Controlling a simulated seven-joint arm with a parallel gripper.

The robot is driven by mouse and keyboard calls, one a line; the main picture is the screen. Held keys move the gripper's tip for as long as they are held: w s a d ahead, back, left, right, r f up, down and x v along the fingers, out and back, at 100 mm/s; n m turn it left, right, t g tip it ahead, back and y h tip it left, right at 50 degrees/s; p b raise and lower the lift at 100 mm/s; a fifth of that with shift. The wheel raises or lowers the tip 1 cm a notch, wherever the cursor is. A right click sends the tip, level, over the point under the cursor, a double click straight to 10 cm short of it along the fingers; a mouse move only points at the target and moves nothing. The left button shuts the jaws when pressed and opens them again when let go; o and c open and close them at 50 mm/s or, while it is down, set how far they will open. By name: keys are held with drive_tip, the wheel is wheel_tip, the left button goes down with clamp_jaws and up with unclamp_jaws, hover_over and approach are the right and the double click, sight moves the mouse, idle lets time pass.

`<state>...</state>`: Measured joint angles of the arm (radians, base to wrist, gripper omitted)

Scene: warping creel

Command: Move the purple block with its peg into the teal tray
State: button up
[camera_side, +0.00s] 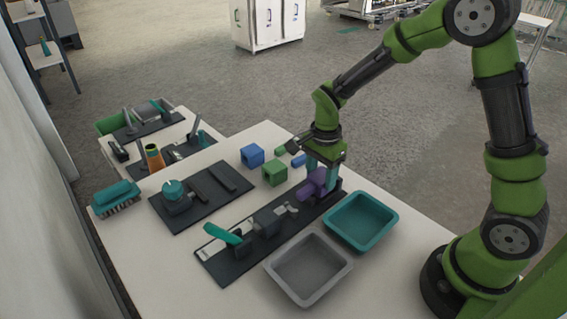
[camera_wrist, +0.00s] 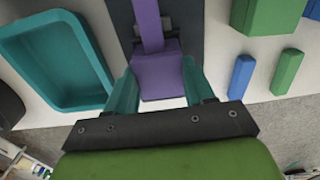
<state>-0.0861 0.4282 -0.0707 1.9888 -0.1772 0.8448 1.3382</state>
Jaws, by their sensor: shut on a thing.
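The purple block (camera_wrist: 160,80) sits between the two teal fingers of my gripper (camera_wrist: 155,88) in the wrist view, with a finger against each side. A purple peg (camera_wrist: 148,25) extends from it, away from my gripper. In the side view the purple block (camera_side: 314,184) is at the far right end of a long dark mat, under my gripper (camera_side: 322,172). Whether the block touches the mat is hard to tell. The teal tray (camera_side: 361,222) stands in front and to the right of the block. It also shows at the left of the wrist view (camera_wrist: 88,100).
A grey tray (camera_side: 309,268) stands beside the teal tray. The long dark mat (camera_side: 222,268) carries a clamp-like tool with a teal handle (camera_side: 222,234). Blue (camera_side: 252,155) and green (camera_side: 274,173) blocks with small pegs lie behind. Another mat with tools and a teal brush (camera_side: 116,196) are further left.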

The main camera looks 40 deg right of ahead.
drive_tip(key=shift+r, duration=1.65)
drive_tip(key=shift+r, duration=1.5)
drive_tip(key=shift+r, duration=0.15)
wheel_tip(320, 180, up, 4)
drive_tip(key=shift+f, duration=0.1)
drive_tip(key=shift+s, duration=0.1)
